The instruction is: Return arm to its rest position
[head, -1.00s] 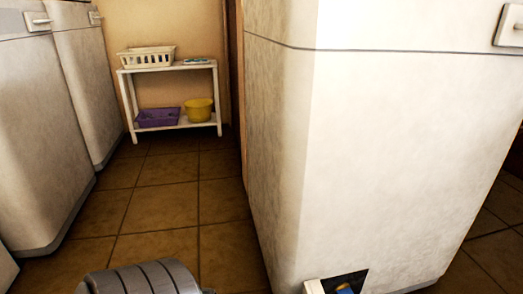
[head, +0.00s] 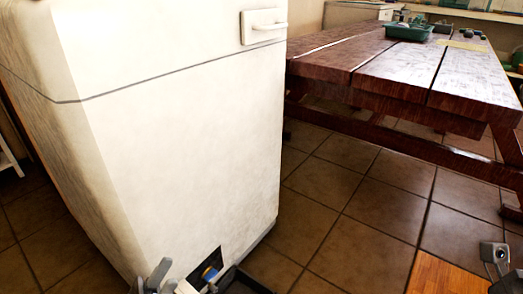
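Part of my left gripper (head: 157,278) shows as grey finger-like pieces at the bottom edge of the head view. It is in front of the lower part of a tall white appliance (head: 185,150). Most of the gripper is cut off by the frame, and I cannot tell how far its fingers are apart. Just right of it, a dark square opening in the appliance holds a blue round part (head: 209,273). I cannot tell whether the gripper touches anything there.
A dark red wooden table (head: 400,66) with a green tray (head: 408,32) stands at the right. Tiled floor (head: 340,210) between appliance and table is clear.

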